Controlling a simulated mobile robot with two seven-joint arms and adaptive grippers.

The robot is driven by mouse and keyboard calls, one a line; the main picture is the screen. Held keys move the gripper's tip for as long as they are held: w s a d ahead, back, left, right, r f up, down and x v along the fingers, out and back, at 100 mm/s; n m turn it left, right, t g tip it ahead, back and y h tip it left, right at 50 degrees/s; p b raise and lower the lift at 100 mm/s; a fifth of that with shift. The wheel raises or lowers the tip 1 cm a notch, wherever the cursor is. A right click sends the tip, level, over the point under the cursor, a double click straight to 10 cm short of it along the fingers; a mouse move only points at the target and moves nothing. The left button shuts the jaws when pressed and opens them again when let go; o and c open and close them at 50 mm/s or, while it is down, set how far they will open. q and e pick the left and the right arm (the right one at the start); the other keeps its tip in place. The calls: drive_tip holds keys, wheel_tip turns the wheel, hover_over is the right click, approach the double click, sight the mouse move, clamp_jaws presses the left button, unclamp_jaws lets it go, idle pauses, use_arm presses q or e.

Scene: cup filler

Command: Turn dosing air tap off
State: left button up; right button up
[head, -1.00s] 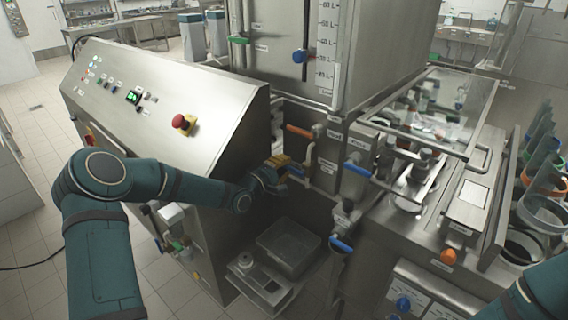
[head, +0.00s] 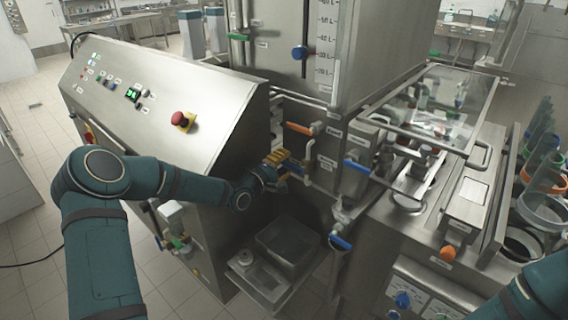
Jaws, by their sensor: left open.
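My left gripper (head: 290,163), with yellow fingers, is at the recess between the sloped control panel and the tank. It is open, close to a small blue part (head: 297,171) by a thin pipe; I cannot tell whether they touch. An orange-handled tap (head: 300,128) is just above the gripper. A blue-handled tap (head: 357,167) is to its right, and another blue-handled tap (head: 340,242) is lower down. The labels are too small to read, so I cannot tell which is the dosing air tap. My right gripper is out of view; only my right arm shows at bottom right.
The control panel (head: 160,90) with a red stop button (head: 179,118) lies left of the gripper. A steel tank (head: 385,45) rises behind. A glass cover (head: 432,105) and the filling machine stand right.

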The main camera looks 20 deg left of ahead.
use_arm(q)
drive_tip(key=v, duration=1.2)
drive_tip(key=shift+w+d, duration=0.1)
drive_tip(key=shift+d, duration=0.05)
drive_tip(key=s+d+f+m+g, duration=0.2)
drive_tip(key=s+d+f+g, duration=0.1)
drive_tip(key=d+f, duration=0.4)
drive_tip(key=s+d+f+m+g, duration=0.3)
drive_tip(key=d+f+g, duration=0.1)
drive_tip(key=d+f, duration=0.25)
drive_tip(key=s+d+f+m+g+y, duration=0.1)
drive_tip(key=s+d+f+m+g, duration=0.2)
drive_tip(key=s+f, duration=0.3)
drive_tip(key=s+d+f+m+g+y, duration=0.1)
drive_tip(key=s+d+f+m+g, duration=0.2)
drive_tip(key=s, duration=1)
wheel_tip(320, 180, down, 3)
drive_tip(key=shift+d+r+m+g, duration=0.1)
drive_tip(key=shift+d+m+g, duration=0.2)
drive_tip(key=shift+m+g, duration=0.65)
drive_tip(key=shift+n+g, duration=0.25)
